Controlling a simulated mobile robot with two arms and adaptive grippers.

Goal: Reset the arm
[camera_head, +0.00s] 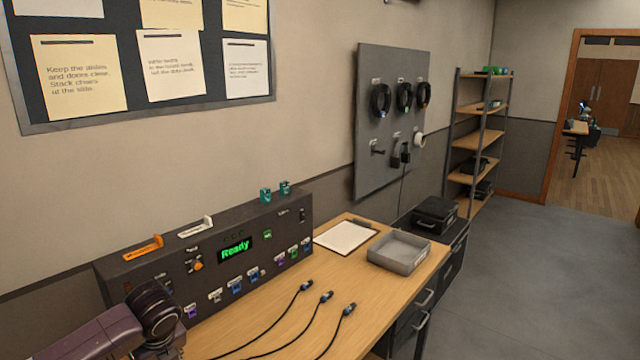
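Part of my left arm (105,335), dark purple with a black joint, comes in at the lower left corner. It overlaps the near left end of a dark console (125,275). The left gripper itself is not in the picture. My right arm and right gripper are not in view. The console stands on a wooden desk (240,335) against the wall. Its display (235,249) reads "Ready" in green. A row of small coloured controls runs along the lower front of the console.
Several black cables with plugs (326,297) lie on the desk. A clipboard (345,236) and an empty grey tray (398,252) sit towards its far end. A pegboard (385,170) hangs behind, with shelves (478,140) beyond. The floor (540,285) at right is clear.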

